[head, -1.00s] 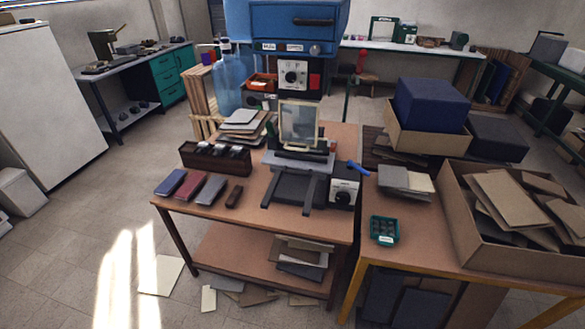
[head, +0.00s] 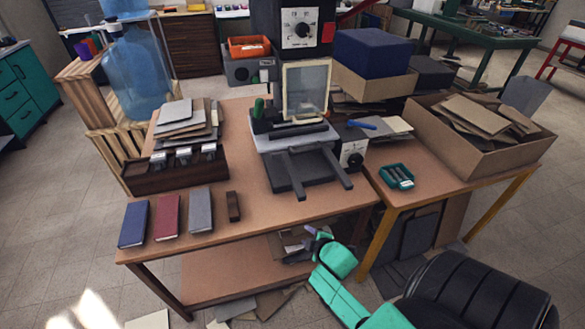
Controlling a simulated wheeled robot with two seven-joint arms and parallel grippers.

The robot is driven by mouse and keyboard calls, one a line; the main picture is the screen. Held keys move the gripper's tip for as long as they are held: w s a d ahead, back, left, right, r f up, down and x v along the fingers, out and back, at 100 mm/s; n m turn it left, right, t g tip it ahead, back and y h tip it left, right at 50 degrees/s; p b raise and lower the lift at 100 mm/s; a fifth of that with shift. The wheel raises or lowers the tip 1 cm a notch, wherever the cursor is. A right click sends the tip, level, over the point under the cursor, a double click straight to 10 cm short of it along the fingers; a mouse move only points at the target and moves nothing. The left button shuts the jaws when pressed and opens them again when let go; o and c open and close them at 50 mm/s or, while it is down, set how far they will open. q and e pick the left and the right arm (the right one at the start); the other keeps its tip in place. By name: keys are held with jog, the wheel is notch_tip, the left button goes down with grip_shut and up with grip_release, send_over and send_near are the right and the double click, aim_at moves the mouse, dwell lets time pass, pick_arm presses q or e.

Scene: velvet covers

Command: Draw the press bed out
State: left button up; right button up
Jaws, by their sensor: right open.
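The press (head: 292,134) stands on the brown table. Its light grey bed plate (head: 275,142) lies flat, with two dark rails (head: 298,178) reaching towards the table's front edge. A pale framed pane (head: 305,92) stands upright behind the plate. A control box with a dial (head: 353,155) is at its right. My right gripper (head: 316,234) is at the end of a teal arm, low in front of the table's front edge. It is open, small in view and apart from the press. My left gripper is not in view.
Three books, one of them blue (head: 133,224), and a dark block (head: 233,206) lie left on the table. A rack of metal pieces (head: 150,180) is behind them. A green tray (head: 397,176) and an open carton (head: 480,162) are on the right table.

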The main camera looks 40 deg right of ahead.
jog(key=w+d+r+n+t+h+b, duration=0.1)
jog(key=d+r+n+t+b, duration=0.15)
jog(key=r, duration=0.85)
jog(key=w+d+r+n+t+h+b, duration=0.1)
jog(key=d+r+n+t+h, duration=0.15)
jog(key=r, duration=0.85)
jog(key=x, duration=1.4)
jog(key=shift+w+a+f+m+y+p, duration=0.15)
jog(key=shift+w+f+m+y+p, duration=0.2)
jog(key=shift+w+m+p, duration=0.1)
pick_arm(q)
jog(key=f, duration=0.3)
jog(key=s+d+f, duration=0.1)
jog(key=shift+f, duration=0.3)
pick_arm(e)
jog(key=shift+s, duration=0.1)
grip_shut()
